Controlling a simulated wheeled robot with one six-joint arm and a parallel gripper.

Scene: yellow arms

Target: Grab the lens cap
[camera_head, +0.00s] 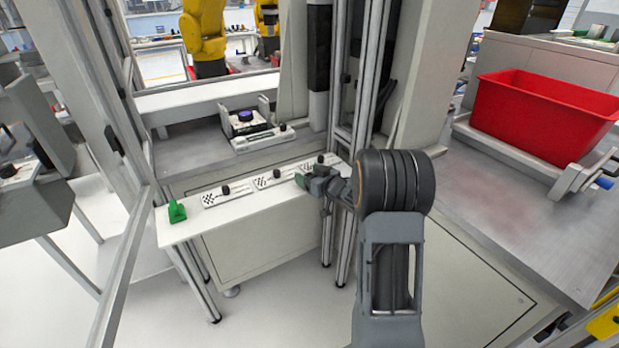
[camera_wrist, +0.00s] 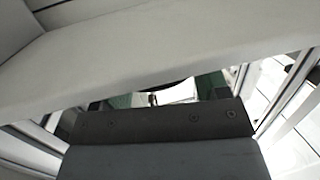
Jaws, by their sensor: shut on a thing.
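My gripper (camera_head: 311,177) is at the front edge of the narrow white shelf, at the right-hand checkered plate. In the wrist view its green fingertips (camera_wrist: 165,94) stand apart on either side of a dark, curved-edged thing, which looks like the lens cap (camera_wrist: 172,86). Only a thin dark edge of it shows below the white surface. The jaws are shut on it. In the head view my gripper hides the held thing, so its full shape cannot be told.
The white shelf (camera_head: 190,226) holds several checkered plates with black knobs (camera_head: 226,189) and a green piece (camera_head: 176,210). Behind it is a device with a purple-topped round part (camera_head: 245,115). Metal posts (camera_head: 367,80) stand close beside my arm. A red bin (camera_head: 540,112) is at right.

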